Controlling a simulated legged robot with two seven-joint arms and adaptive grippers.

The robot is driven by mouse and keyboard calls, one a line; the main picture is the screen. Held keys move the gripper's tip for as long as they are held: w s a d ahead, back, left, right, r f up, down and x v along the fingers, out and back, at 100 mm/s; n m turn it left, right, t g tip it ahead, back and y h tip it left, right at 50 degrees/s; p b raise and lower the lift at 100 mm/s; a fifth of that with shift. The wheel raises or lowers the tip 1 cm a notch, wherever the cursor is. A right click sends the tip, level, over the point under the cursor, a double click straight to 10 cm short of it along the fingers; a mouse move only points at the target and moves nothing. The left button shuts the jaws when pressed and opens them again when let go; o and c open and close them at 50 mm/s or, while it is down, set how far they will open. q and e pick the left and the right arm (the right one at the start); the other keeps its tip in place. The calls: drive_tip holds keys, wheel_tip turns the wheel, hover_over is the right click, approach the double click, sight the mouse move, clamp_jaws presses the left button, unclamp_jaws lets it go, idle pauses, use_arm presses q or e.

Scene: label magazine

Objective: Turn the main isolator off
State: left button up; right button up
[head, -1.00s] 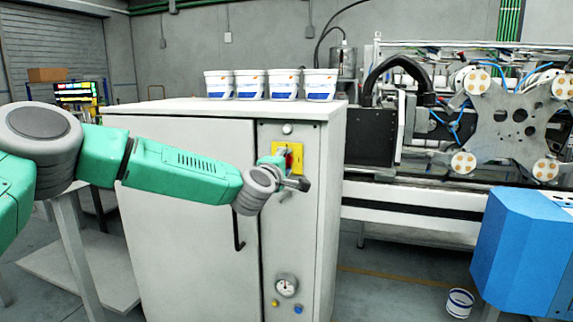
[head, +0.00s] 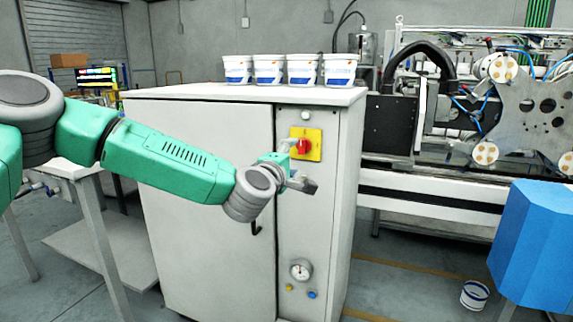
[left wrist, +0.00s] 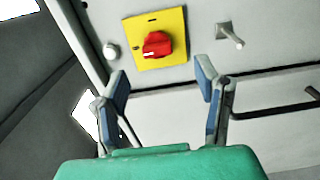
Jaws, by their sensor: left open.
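The main isolator is a red knob (head: 303,146) on a yellow plate (head: 315,151), high on the cabinet's right front panel. In the left wrist view, the red knob (left wrist: 157,44) lies just beyond the fingertips, roughly between them in the picture. It is seen turned, with its long side about level there and a small white mark on it. My left gripper (head: 288,149) is at the knob's left in the head view; in the left wrist view my left gripper (left wrist: 162,80) is open and empty. Contact with the knob does not show. My right gripper is not in view.
White tubs (head: 270,70) stand on the cabinet (head: 200,180). A round white button (head: 306,115) is above the plate. A gauge (head: 300,270) is low on the panel. A metal latch (left wrist: 230,36) sticks out near the plate. A blue housing (head: 535,240) stands at right.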

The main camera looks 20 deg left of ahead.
use_arm(q)
drive_tip(key=shift+s+a+f, duration=0.1)
drive_tip(key=shift+s, duration=1.8)
